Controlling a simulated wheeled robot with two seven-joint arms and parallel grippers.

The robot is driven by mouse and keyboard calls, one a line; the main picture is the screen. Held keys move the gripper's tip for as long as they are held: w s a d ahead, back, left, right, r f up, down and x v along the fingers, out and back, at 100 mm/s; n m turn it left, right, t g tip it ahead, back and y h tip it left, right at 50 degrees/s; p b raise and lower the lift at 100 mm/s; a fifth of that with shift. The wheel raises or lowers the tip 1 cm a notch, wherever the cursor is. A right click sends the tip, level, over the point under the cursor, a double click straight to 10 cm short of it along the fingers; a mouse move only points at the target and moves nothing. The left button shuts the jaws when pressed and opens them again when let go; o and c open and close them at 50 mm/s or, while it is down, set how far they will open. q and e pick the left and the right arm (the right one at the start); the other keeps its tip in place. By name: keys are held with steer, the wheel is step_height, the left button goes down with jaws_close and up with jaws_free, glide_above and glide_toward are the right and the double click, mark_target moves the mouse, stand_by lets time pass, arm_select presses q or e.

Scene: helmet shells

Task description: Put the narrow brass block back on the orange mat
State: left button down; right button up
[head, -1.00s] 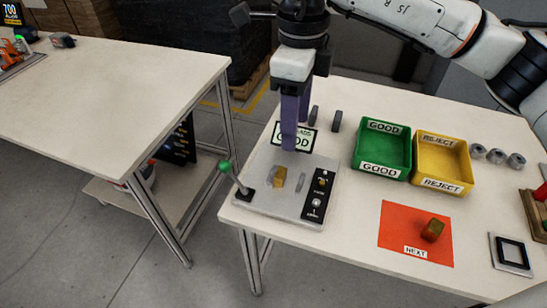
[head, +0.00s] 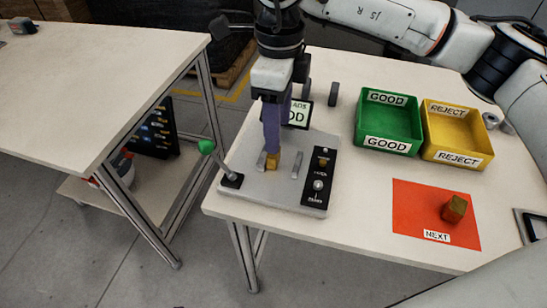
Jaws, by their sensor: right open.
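A yellow brass block (head: 271,161) stands on the grey test fixture (head: 240,194), between two upright metal plates and close to the left one. My right gripper (head: 272,148) points down just above and behind this block, its purple fingers overlapping the block's top in the picture. It is open; whether the fingers straddle the block cannot be told. The orange mat (head: 415,215), marked NEXT, lies at the right of the table. A darker, brownish-gold block (head: 454,209) stands on its right part. My left gripper is not in view.
A green GOOD bin (head: 388,146) and a yellow REJECT bin (head: 457,158) stand behind the mat. A small display (head: 299,113) stands behind, partly hidden. The mat's left part is bare.

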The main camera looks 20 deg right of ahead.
mark_target(274, 157)
step_height(274, 157, down, 7)
steer(key=shift+f, duration=0.15)
steer(key=shift+w, duration=0.1)
jaws_close()
stand_by(0.4)
